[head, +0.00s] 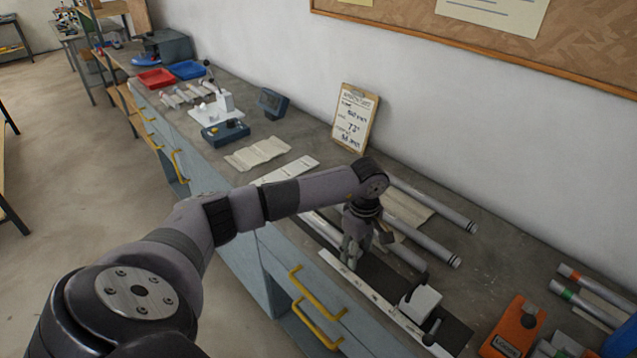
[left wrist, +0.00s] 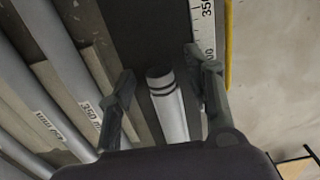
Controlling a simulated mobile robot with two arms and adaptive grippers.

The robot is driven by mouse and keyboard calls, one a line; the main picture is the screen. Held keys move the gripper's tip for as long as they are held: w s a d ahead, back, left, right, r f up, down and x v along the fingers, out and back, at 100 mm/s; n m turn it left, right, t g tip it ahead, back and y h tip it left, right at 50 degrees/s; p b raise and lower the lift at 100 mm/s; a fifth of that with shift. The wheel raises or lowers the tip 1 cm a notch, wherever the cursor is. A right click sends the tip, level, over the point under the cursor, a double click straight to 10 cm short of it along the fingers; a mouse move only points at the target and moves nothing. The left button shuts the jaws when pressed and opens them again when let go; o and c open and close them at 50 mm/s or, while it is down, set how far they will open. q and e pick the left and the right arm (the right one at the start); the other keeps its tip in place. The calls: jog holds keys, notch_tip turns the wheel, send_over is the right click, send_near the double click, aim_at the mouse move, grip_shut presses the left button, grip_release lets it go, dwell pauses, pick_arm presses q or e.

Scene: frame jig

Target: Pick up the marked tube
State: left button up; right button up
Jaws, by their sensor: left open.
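Several pale grey tubes lie side by side on the bench. In the left wrist view one tube (left wrist: 171,108) with two dark bands near its end lies between the fingers of my left gripper (left wrist: 165,95). The fingers are apart, one on each side of it, and I cannot tell whether they touch it. In the head view my left gripper (head: 352,250) points down over the front of the bench, beside a white ruler strip (head: 372,296). Two banded tubes, a back one (head: 440,208) and a nearer one (head: 425,243), lie towards the wall. My right gripper is not in view.
A white clamp block (head: 420,302) stands on the dark jig base right of my left gripper. An orange device (head: 515,328) and tubes with red and green bands (head: 588,302) are at the right. A clipboard (head: 355,118) leans on the wall. Yellow handles (head: 317,322) stick out in front.

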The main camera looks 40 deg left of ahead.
pick_arm(q)
jog(key=shift+c, duration=0.4)
grip_shut()
